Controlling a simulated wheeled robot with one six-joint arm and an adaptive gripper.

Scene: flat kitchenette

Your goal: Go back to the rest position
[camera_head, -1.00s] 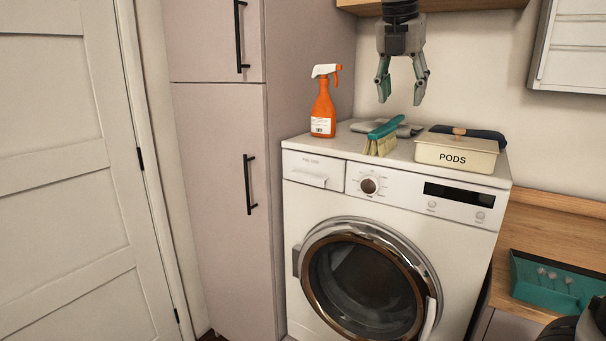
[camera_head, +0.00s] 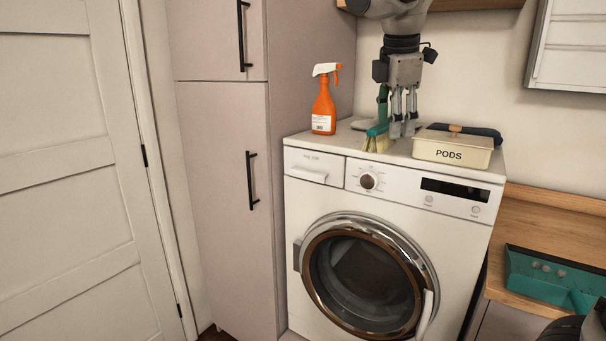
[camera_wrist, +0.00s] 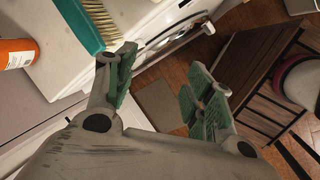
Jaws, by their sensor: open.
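My gripper (camera_head: 397,122) points down over the top of the washing machine (camera_head: 308,138), beside the brush in the head view. Its fingers (camera_wrist: 160,92) stand apart and nothing shows between them in the wrist view. The teal brush with pale bristles (camera_head: 376,143) is on the machine top, partly overlapped by my gripper in the head view. It also shows at the upper left of the wrist view (camera_wrist: 82,28). I cannot tell whether my gripper touches it.
An orange spray bottle (camera_head: 323,108) stands to the left, near the tall cabinet (camera_head: 225,190). A cream PODS box (camera_head: 452,152) is close on the right, with a dark object (camera_head: 470,131) behind it. A teal dustpan-like tray (camera_head: 545,280) lies on the wooden counter (camera_head: 550,225).

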